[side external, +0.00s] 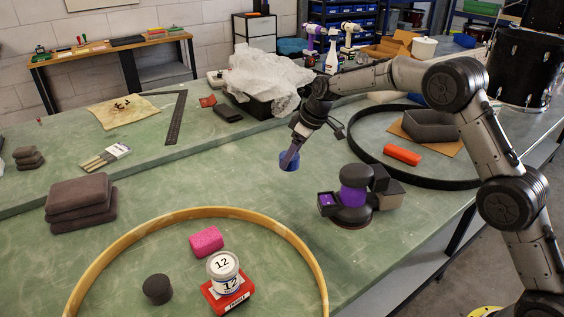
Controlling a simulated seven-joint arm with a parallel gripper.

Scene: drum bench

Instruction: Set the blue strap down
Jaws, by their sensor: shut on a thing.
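My gripper (289,165) points down over the green bench, near its middle. It is shut on the blue strap (288,158), which looks like a small blue roll around the fingertips. The finger in front hides part of the strap. I cannot tell whether the strap touches the bench or hangs just above it.
A purple and black sander (353,197) stands close to the right. A black hoop (374,173) with an orange block (402,154) lies beyond it. A wooden hoop (154,226) around a white tub (224,270) lies in front. The bench left of my gripper is clear.

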